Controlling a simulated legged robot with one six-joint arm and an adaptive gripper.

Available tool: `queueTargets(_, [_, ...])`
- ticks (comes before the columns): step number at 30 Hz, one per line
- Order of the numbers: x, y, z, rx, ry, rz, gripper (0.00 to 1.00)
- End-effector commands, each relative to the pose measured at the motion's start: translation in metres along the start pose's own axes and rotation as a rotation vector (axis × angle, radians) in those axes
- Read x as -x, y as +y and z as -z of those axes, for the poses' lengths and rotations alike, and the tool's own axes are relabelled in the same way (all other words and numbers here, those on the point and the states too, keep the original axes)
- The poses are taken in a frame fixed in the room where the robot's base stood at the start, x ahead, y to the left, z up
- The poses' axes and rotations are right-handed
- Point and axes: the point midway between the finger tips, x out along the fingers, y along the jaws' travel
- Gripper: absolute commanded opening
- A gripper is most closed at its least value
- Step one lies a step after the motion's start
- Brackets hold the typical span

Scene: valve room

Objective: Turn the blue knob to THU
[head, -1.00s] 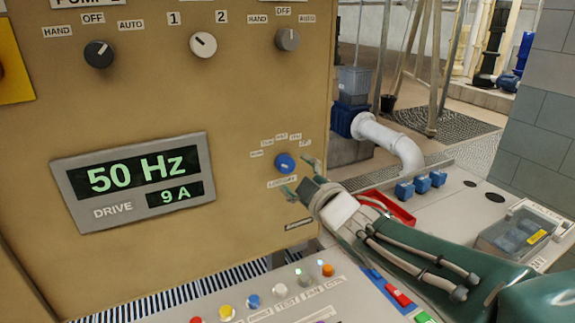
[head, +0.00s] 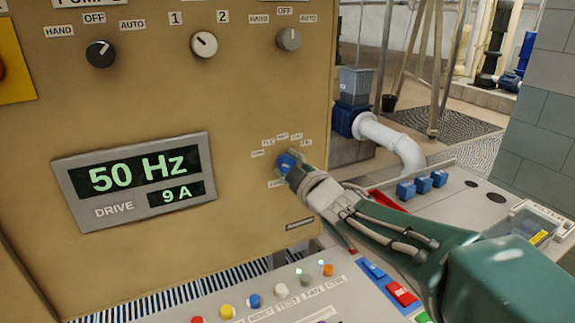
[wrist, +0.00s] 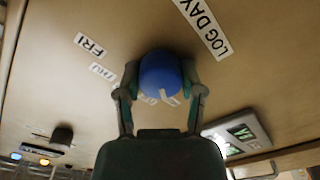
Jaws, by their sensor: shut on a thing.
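The blue knob (head: 285,161) sits on the tan panel, with small white day labels in an arc above it. In the wrist view the blue knob (wrist: 161,75) is between the two fingers of my gripper (wrist: 160,82), which is shut on it from both sides. The FRI label (wrist: 89,46) reads clearly there, the THU label (wrist: 102,71) less so, and the LOG DAY label (wrist: 203,28) is at the top. Other day labels are partly hidden behind the knob and fingers. I cannot tell for sure which day the knob points to.
Above are a black selector (head: 100,54), a white selector (head: 204,44) and a grey selector (head: 288,39). A drive display (head: 133,182) reads 50 Hz and 9 A. A button desk (head: 290,300) lies below.

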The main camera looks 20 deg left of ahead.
Motion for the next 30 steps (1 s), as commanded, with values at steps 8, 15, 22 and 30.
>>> queueTargets(8, [-0.0002, -0.0021, -0.0002, -0.049, 0.001, 0.003, 0.03])
queueTargets(15, [-0.0002, -0.0022, -0.0004, -0.197, 0.005, -0.001, 0.03])
queueTargets(22, [-0.0002, -0.0020, -0.0007, -0.408, 0.009, -0.007, 0.03])
queueTargets(30, [-0.0002, -0.0018, -0.0013, -0.665, 0.013, -0.014, 0.03])
